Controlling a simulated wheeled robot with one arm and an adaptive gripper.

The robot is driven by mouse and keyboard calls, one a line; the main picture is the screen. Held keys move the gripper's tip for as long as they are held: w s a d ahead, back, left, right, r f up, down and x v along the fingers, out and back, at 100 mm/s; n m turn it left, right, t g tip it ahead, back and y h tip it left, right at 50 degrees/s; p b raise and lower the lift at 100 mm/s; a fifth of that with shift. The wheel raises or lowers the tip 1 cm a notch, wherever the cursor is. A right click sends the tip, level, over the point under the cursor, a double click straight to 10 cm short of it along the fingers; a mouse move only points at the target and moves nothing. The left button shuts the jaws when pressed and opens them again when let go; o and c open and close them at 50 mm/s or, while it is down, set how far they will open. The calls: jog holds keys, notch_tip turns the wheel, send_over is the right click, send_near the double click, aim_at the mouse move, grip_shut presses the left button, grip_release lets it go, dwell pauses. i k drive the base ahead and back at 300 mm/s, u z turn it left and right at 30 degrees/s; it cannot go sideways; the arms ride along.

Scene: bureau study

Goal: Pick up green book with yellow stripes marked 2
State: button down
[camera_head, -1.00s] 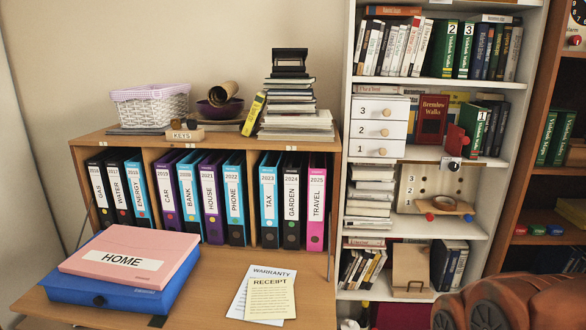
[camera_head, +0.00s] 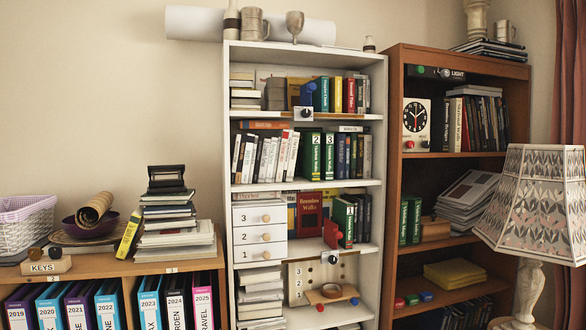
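A green book marked 2 (camera_head: 312,157) stands upright on the second shelf of the white bookcase. Another green book marked 3 (camera_head: 329,156) stands close against its right side. Light books stand to its left and darker books to the right of the book marked 3. Only spines face me, and the stripes are too small to make out clearly. My gripper is not in view.
The white bookcase (camera_head: 227,150) stands between a low desk unit (camera_head: 150,267) with binders and a brown bookcase (camera_head: 393,180). A patterned lamp (camera_head: 535,205) stands at the right front. A drawer box (camera_head: 259,233) sits on the shelf below the green books.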

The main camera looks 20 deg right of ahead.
aim_at(310, 141)
jog(key=z, duration=1.65)
jog(key=i, duration=1.15)
jog(key=u, duration=3.2)
